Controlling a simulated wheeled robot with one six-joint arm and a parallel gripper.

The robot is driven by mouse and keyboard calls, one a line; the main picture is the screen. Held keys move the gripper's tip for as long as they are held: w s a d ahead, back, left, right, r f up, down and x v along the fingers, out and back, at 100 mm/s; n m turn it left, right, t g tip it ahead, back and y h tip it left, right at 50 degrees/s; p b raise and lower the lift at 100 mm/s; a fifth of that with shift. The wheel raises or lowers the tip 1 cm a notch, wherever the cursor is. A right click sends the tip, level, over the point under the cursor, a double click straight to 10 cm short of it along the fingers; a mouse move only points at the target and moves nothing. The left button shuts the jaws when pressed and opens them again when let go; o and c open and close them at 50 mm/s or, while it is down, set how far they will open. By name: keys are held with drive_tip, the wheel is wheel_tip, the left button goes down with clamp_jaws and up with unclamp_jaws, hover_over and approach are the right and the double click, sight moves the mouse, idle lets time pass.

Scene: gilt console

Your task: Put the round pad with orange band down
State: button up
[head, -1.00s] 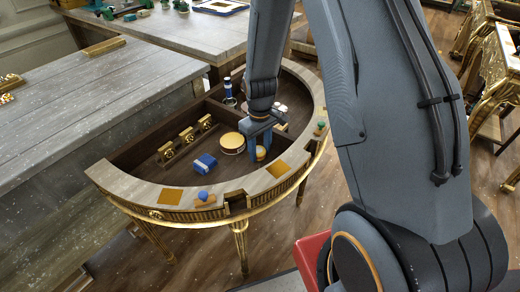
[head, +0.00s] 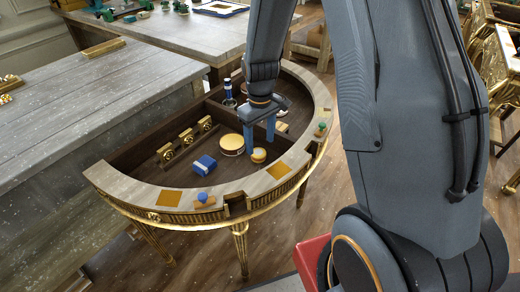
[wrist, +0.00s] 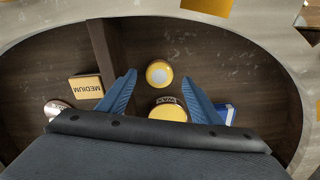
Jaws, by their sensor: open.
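The round pad with orange band (head: 259,156) lies on the dark recessed floor of the half-round console (head: 139,187), near its front rim. In the wrist view the pad (wrist: 159,73) shows from above as an orange-yellow ring with a pale centre. My gripper (head: 260,146) is open and empty just above the pad, its blue fingers pointing down. In the wrist view my gripper (wrist: 159,78) has its fingertips on either side of the pad, with gaps to both.
A gold-topped round tin (head: 231,144) and a blue box (head: 204,164) stand left of the pad. A box marked MEDIUM (wrist: 87,87) lies beyond a divider (wrist: 107,48). A blue knob (head: 202,197) sits on the front rim. Bare floor surrounds the pad on its rim side.

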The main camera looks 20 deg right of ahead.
sight(260, 153)
wheel_tip(260, 153, up, 7)
drive_tip(key=b, duration=0.1)
drive_tip(key=s+r+m, duration=0.3)
drive_tip(key=s+m, duration=0.1)
drive_tip(key=s, duration=1.2)
drive_tip(key=shift+s+a+m+t, duration=0.2)
drive_tip(key=shift+s+m+t, duration=0.1)
drive_tip(key=shift+r, duration=0.1)
